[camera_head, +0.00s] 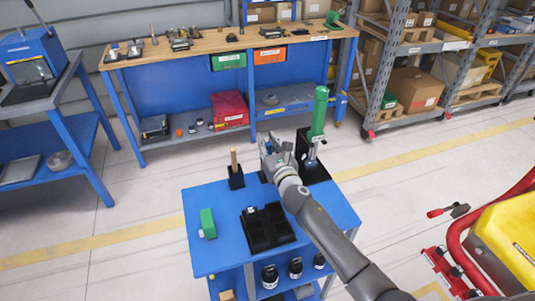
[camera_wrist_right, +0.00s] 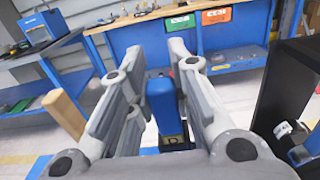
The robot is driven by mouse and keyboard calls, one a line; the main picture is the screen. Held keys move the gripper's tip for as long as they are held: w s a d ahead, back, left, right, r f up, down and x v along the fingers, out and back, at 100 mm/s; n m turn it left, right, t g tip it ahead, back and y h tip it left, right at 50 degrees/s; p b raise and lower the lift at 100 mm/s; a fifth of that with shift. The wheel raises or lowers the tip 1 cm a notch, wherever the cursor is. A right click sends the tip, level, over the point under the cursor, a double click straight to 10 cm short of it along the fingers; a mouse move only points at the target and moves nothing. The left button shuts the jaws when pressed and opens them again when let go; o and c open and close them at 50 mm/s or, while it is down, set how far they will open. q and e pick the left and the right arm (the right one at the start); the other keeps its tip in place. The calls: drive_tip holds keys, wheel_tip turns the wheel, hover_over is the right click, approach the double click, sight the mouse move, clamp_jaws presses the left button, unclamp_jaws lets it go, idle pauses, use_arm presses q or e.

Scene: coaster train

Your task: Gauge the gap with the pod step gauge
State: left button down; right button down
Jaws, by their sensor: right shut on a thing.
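My right gripper (camera_head: 268,146) is above the back edge of the blue cart top. In the right wrist view its two grey fingers (camera_wrist_right: 155,65) are shut on a blue, upright block-like piece with a dark lower end, which looks like the pod step gauge (camera_wrist_right: 161,105). In the head view the fingers mostly hide this piece. No gap to be measured can be made out in either view. My left gripper is not in view.
The blue cart top (camera_head: 330,205) carries a black tray (camera_head: 268,228), a green block (camera_head: 207,223), a wooden-handled tool (camera_head: 234,162) in a black holder, and a tall green-handled tool (camera_head: 319,112) at a black stand (camera_head: 313,170). A yellow-and-red machine (camera_head: 505,235) stands right.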

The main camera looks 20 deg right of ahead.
drive_tip(key=shift+r, duration=0.15)
wheel_tip(320, 180, up, 8)
drive_tip(key=shift+r+p, duration=0.2)
drive_tip(key=shift+p, duration=1.05)
drive_tip(key=shift+r, duration=0.7)
